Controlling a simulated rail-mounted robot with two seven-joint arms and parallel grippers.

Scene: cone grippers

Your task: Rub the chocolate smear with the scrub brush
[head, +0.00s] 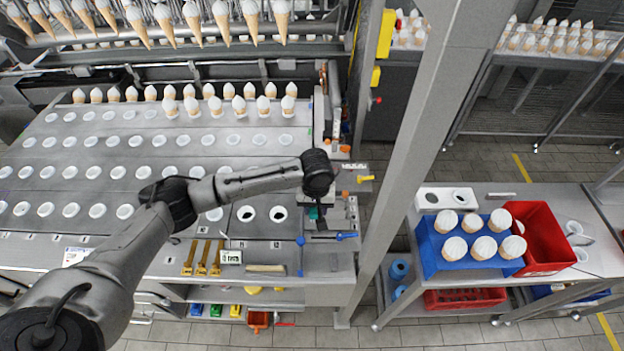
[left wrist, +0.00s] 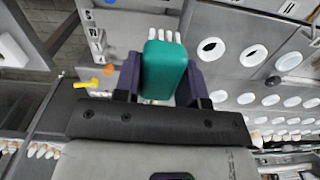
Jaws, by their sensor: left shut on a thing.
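My left gripper (head: 318,212) hangs over the right end of the grey machine deck (head: 180,190), at the end of my arm. In the left wrist view, its two dark purple fingers (left wrist: 162,82) are shut on the teal block of the scrub brush (left wrist: 165,62), one on each side. White bristles (left wrist: 165,38) show at the far end of the block. In the head view only a little teal of the brush shows below the wrist. I cannot make out the chocolate smear in either view; the gripper and brush cover part of the deck. My right gripper is not in view.
Two empty dark holes (head: 262,213) with white rims lie left of the gripper. Blue-handled (head: 345,236) and yellow (head: 366,178) valves stick out at the machine's right end. A grey post (head: 425,110) stands to the right. A blue cone rack (head: 434,262) sits on the side table.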

